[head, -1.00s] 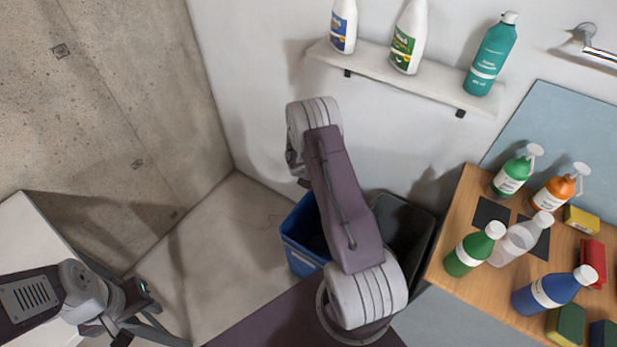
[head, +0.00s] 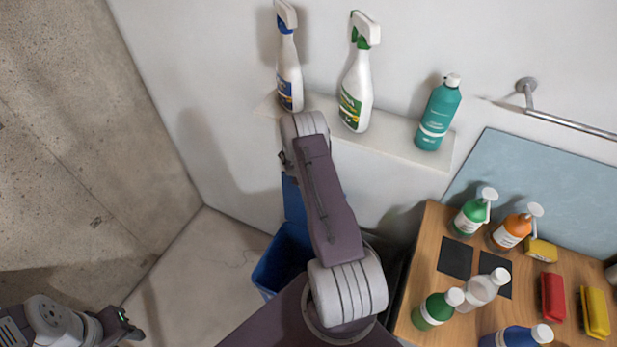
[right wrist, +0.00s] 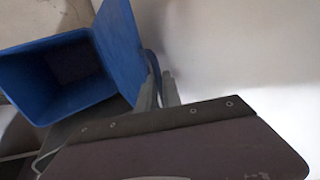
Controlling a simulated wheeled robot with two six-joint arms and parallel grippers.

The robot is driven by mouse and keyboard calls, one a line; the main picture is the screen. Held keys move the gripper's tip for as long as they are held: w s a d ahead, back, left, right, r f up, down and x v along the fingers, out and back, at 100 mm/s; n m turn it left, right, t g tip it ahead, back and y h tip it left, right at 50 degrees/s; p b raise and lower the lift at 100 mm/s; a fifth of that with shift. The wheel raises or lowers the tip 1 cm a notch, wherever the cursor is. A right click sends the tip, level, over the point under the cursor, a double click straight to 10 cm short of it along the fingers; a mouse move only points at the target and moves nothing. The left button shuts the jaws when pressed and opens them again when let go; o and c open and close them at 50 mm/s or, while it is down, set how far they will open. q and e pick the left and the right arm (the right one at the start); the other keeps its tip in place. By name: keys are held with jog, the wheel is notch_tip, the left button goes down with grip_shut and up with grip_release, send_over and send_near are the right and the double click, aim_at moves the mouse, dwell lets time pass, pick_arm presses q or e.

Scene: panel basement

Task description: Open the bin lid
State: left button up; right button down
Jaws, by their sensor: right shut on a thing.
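The blue bin (head: 283,256) stands on the floor by the wall, with its mouth uncovered. Its blue lid (head: 293,202) stands raised near the wall, partly hidden by my right arm. The right wrist view shows the open bin (right wrist: 62,72) and the upright lid (right wrist: 120,45). My right gripper (right wrist: 160,92) is shut at the lid's right edge, on a thin curved blue part that looks like its handle. In the head view my arm hides this grip. My left gripper (head: 128,326) is at the lower left, away from the bin; its finger gap is unclear.
A dark bin (head: 392,272) stands right of the blue one, mostly hidden. A wooden table (head: 425,262) with several bottles and sponges is at the right. A wall shelf (head: 394,138) holds three bottles above. The floor (head: 190,262) left of the bin is clear.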

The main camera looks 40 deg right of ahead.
pick_arm(q)
jog(key=shift+w, duration=0.1)
pick_arm(e)
jog(key=shift+f, duration=0.3)
jog(key=shift+s, duration=0.1)
jog(key=c, duration=1.5)
grip_release()
jog(key=shift+c, duration=0.2)
jog(key=shift+a, duration=0.1)
pick_arm(q)
jog(key=shift+w+d+f, duration=0.15)
jog(key=shift+d, duration=0.05)
pick_arm(e)
jog(key=v, duration=0.9)
jog(key=shift+w+d+r, duration=0.2)
jog(key=shift+r, duration=0.1)
pick_arm(q)
jog(key=shift+a, duration=0.1)
pick_arm(e)
jog(key=shift+a+r, duration=0.1)
